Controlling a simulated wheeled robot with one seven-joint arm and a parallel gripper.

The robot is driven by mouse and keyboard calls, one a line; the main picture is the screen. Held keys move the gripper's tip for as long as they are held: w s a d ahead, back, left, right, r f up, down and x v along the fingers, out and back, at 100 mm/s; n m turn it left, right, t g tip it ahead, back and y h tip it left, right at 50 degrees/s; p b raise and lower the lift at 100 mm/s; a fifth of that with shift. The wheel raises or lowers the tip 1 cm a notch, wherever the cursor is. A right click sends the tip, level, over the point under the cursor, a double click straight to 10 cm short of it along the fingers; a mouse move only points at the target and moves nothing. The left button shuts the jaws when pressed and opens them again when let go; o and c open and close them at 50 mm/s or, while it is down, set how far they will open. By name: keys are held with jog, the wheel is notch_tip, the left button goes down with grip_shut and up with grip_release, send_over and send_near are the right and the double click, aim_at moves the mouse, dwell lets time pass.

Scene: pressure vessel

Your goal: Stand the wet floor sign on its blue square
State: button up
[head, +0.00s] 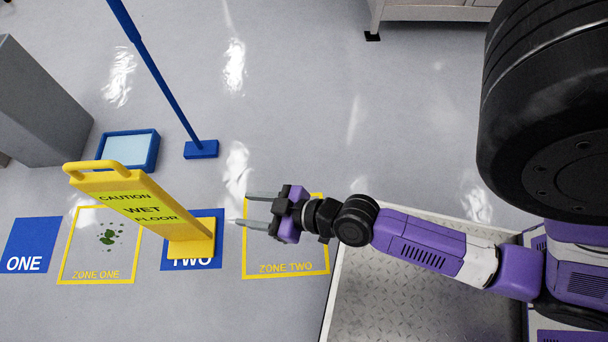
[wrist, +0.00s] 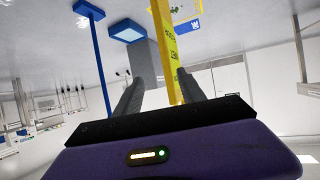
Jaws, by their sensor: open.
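The yellow wet floor sign (head: 140,205) stands in the head view with its base plate (head: 192,246) on the blue square marked TWO (head: 170,256), hiding part of the square. Its handle end leans up and to the left in the picture. Another blue square, ONE (head: 32,240), lies bare to the left. My gripper (head: 240,209) is open and empty to the right of the sign, with its fingers pointing towards it. In the wrist view the sign (wrist: 165,45) shows beyond and between the open fingers (wrist: 158,92), apparently not touched.
Yellow outline ZONE ONE (head: 97,279) holds a green spill (head: 109,236). ZONE TWO (head: 286,274) lies under my gripper. A blue mop (head: 200,149), a blue tray (head: 126,150) and a grey box (head: 40,105) stand behind the sign. The floor behind my gripper is clear.

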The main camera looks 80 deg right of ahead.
jog(key=s+a+r+t, duration=0.2)
jog(key=s+a+r, duration=0.1)
jog(key=s+r, duration=1)
notch_tip(320, 180, up, 2)
jog(key=shift+s+r, duration=0.1)
jog(key=shift+s, duration=0.25)
notch_tip(320, 180, up, 26)
jog(key=p, duration=2.6)
jog(key=shift+r, duration=0.15)
